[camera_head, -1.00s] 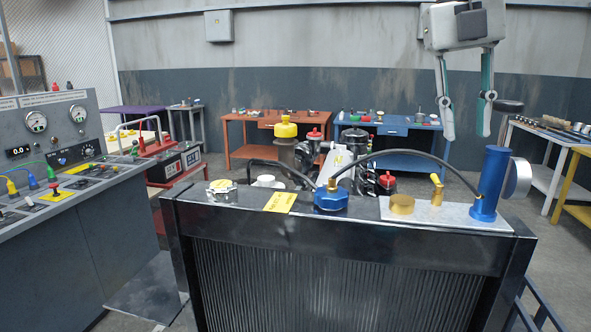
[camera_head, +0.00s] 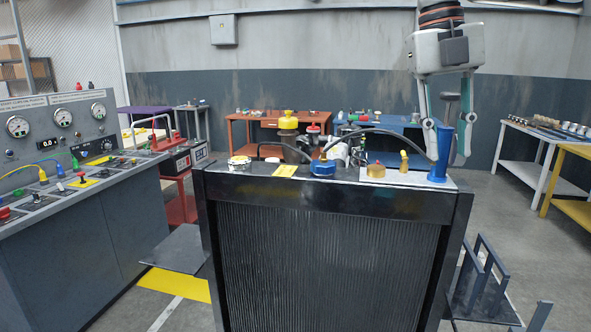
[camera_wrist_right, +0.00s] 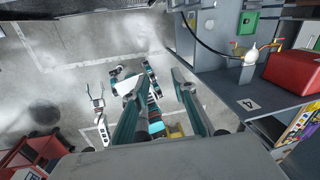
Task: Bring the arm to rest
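In the head view my right gripper (camera_head: 447,160) hangs with its fingers pointing down at the upper right. Its two fingers are apart, and it overlaps in the picture with the blue cylinder (camera_head: 441,153) on the radiator, which stands in front of it. In the right wrist view the gripper (camera_wrist_right: 158,82) is open, with nothing between the fingers and floor below. My left gripper does not show in the head view. A small two-pronged teal and white part (camera_wrist_right: 97,103) shows in the wrist view; I cannot be sure that it is my left gripper.
A black radiator (camera_head: 325,265) with a blue cap (camera_head: 322,168) fills the middle front. A grey control console (camera_head: 85,220) stands at left. An orange bench (camera_head: 268,128) and a blue bench (camera_head: 400,138) stand behind. Grey floor is open at right, before the white table (camera_head: 530,160).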

